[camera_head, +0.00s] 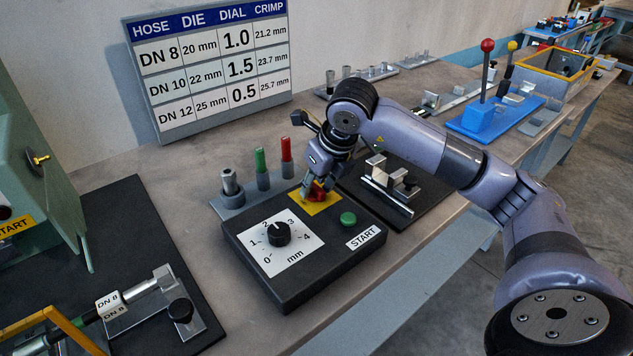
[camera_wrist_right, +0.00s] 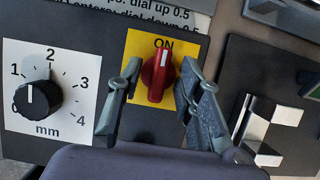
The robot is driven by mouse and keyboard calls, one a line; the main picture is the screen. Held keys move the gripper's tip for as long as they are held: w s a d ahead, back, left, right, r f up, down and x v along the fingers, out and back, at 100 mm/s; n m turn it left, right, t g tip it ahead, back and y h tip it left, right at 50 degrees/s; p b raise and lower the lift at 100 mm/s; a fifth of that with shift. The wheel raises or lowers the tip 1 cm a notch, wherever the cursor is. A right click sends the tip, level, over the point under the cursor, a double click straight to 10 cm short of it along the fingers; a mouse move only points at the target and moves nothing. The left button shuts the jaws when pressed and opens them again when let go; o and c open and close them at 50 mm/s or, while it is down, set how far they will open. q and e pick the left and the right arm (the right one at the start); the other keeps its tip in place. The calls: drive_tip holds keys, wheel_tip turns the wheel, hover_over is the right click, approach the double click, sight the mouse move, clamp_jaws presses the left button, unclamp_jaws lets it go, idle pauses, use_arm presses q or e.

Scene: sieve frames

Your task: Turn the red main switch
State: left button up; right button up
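The red main switch (camera_wrist_right: 158,75) is a knob on a yellow plate (camera_wrist_right: 137,45) marked ON. Its white line points up toward the ON label, tilted slightly right. In the head view the red switch (camera_head: 316,195) sits at the back of the black control box (camera_head: 300,272), partly hidden by my right gripper (camera_head: 314,186). In the wrist view my right gripper (camera_wrist_right: 157,78) has its fingers apart, one on each side of the knob. Gaps show beside the knob, so the gripper looks open. My left gripper is not in view.
The box also carries a black dial (camera_head: 277,234) with a mm scale and a green START button (camera_head: 348,218). Red and green posts (camera_head: 286,153) stand close behind. A metal fixture (camera_head: 388,185) lies to the right. A hose holder (camera_head: 150,305) is at lower left.

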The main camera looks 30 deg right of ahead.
drive_tip(key=shift+c, duration=0.5)
clamp_jaws()
